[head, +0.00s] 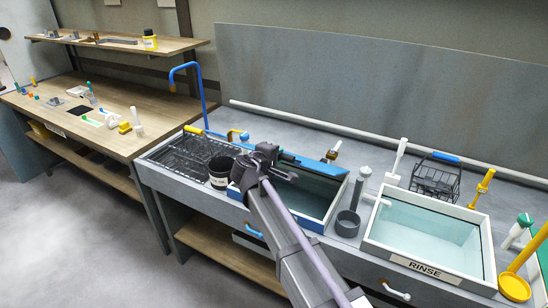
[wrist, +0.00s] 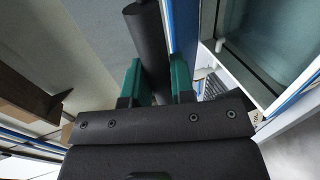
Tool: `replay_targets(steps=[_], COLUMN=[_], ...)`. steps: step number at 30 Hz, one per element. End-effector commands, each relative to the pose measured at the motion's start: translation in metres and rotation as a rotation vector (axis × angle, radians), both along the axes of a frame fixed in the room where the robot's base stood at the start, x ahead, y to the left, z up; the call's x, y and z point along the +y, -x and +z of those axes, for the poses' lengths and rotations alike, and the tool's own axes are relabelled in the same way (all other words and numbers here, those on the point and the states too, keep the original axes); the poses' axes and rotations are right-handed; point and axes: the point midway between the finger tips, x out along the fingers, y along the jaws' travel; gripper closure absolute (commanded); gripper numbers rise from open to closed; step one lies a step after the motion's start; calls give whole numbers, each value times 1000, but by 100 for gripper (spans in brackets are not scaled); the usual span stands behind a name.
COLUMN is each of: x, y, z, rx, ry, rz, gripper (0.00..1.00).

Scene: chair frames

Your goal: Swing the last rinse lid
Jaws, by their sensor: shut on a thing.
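My gripper (head: 286,157) is at the back left of a blue-framed basin (head: 325,216) holding clear liquid. In the wrist view its two green fingers (wrist: 157,84) are closed about a dark round bar (wrist: 146,38), which runs up out of the picture. My arm hides part of the blue basin.
A black cup (head: 220,172) and a dark drain rack (head: 185,154) stand to the left. A grey upright cylinder (head: 354,193) and a dark ring holder (head: 347,224) stand between the basins. A wire basket (head: 436,181) and yellow tool (head: 482,187) stand behind the RINSE basin.

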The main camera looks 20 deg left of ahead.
Motion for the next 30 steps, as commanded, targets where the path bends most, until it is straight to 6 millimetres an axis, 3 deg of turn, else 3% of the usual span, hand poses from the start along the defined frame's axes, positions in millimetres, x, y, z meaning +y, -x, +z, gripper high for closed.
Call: replay_targets(steps=[1,7,11,30], x=[-1,-3,-4,-14], y=[-5,-19,-20,-69], z=[10,28,24,72], rx=[-2,-2,-2,0], ry=[2,2,2,0], rz=[-1,1,1,-4], gripper=[98,97,97,96])
